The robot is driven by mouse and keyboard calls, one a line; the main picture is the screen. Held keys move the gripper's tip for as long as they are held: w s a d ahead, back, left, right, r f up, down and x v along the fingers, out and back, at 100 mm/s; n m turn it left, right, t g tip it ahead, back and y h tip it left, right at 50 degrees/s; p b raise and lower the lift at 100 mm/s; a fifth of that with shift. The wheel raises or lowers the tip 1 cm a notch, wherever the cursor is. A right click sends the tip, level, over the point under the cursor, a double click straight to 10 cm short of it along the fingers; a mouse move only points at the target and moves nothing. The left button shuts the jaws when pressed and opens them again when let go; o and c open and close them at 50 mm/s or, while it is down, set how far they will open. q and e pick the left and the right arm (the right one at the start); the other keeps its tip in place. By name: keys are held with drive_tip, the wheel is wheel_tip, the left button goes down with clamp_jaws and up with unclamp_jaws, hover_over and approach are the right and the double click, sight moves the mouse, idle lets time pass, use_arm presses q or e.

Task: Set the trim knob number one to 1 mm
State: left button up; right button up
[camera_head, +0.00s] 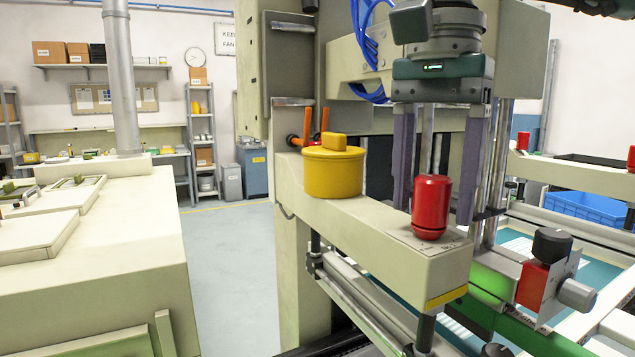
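A red cylindrical knob (432,207) stands upright on a plate with faint markings near the front end of a beige beam (375,235). My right gripper (436,200) comes down from above, with a green body and two long purple-grey fingers spread apart, open. Its fingertips are on either side of the red knob in the picture; I cannot tell whether they are around it or behind it. A black knob (552,245) and a grey knob (577,294) sit on a red-and-grey block at the right. No number or scale is readable. My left gripper is not in view.
A yellow lidded pot-shaped part (333,171) stands on the beam, left of the red knob. Orange handles (308,130) are behind it. Blue cables hang above. A beige cabinet (110,260) fills the left; open floor lies between.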

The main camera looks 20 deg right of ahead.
sight(434, 177)
drive_tip(key=shift+o, duration=0.5)
wheel_tip(434, 177, up, 10)
drive_tip(key=p, duration=0.8)
drive_tip(key=shift+p, duration=0.3)
idle(1.0)
